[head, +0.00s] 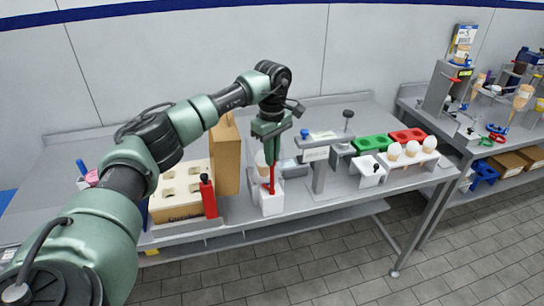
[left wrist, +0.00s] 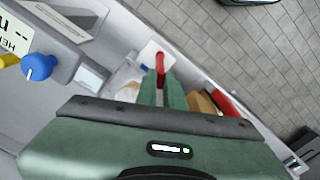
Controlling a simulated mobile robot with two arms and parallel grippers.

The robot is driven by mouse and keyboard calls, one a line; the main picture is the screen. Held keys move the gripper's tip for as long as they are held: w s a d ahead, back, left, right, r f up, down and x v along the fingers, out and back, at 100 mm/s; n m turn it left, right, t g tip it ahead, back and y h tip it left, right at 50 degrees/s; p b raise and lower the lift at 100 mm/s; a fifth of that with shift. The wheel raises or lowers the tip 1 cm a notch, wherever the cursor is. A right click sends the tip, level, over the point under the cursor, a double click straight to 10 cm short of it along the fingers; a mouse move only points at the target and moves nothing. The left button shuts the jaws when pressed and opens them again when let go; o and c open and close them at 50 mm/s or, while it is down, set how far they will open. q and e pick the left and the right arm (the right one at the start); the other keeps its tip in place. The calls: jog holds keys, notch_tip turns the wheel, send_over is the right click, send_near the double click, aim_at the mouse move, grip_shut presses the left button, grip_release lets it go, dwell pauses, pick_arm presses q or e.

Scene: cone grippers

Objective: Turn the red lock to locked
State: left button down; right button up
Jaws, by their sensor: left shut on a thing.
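The red lock (head: 271,180) is a slim upright red piece on a small white block (head: 271,204) at the front of the table, near the middle of the head view. My left gripper (head: 270,160) points down over the block and is shut on the top of the red piece. In the left wrist view the red piece (left wrist: 160,62) shows at the tips of my green fingers, with the white block (left wrist: 150,50) beyond. The fingers hide its upper part, and I cannot tell how far it is turned. My right gripper is out of view.
A red post with a black top (head: 208,197) stands left of the block, by a holed tray (head: 181,185) and brown box (head: 226,155). A grey stand (head: 319,170) is close on the right. Green (head: 370,144) and red (head: 408,134) holders stand further right.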

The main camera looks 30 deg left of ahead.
pick_arm(q)
jog(key=m, duration=0.5)
jog(key=shift+m, duration=0.3)
dwell(0.4)
jog(key=c, duration=1.5)
grip_release()
jog(key=shift+r, duration=0.1)
jog(key=shift+r+b, duration=0.35)
jog(key=shift+b, duration=0.1)
notch_tip(320, 180, up, 7)
jog(key=shift+b, duration=0.9)
